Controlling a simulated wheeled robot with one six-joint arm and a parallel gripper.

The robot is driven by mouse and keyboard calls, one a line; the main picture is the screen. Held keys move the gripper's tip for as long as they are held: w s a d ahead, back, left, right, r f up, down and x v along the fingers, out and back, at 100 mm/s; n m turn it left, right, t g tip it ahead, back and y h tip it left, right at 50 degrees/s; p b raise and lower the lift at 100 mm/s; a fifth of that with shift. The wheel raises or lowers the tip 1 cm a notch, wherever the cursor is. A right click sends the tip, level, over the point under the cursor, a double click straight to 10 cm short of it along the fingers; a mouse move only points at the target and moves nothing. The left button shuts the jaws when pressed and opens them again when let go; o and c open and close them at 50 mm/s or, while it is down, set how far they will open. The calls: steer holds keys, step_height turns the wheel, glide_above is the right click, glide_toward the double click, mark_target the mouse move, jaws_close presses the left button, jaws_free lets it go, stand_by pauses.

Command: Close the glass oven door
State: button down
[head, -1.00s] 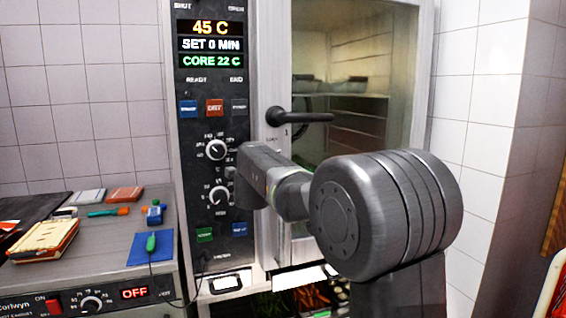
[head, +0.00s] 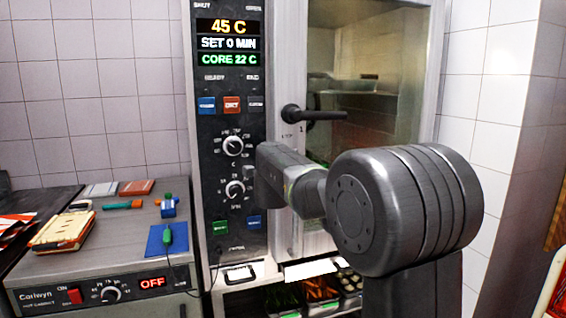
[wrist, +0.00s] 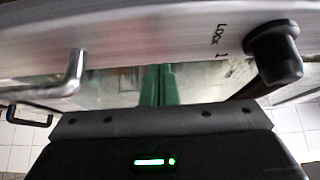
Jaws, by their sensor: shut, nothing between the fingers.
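The glass oven door (head: 385,90) is at the centre right in the head view. Its pale metal frame stands beside the control panel, and it looks flush or nearly so; I cannot tell whether it is latched. The black door handle (head: 315,113) sticks out roughly level to the right. In the wrist view the handle (wrist: 273,52) is at upper right, beside the "Lock 1" mark. My gripper (wrist: 159,72) has its green fingers together and empty, pointing at the door's lower part. In the head view my wrist hides the fingers; contact cannot be told.
The control panel (head: 232,130) with dials is left of the door. A counter (head: 130,235) with a folder, tools and a blue pad stands at far left. Vegetable trays (head: 310,292) sit below the oven. A tiled wall (head: 500,100) is at right.

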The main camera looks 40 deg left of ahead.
steer(key=s+a, duration=0.1)
steer(key=s, duration=0.8)
steer(key=shift+s+a, duration=0.25)
steer(key=shift+s, duration=0.15)
steer(key=w, duration=0.7)
steer(key=w+d, duration=0.1)
steer(key=w, duration=0.3)
steer(key=shift+f+b, duration=0.2)
steer(key=shift+b, duration=0.15)
steer(key=shift+r, duration=0.1)
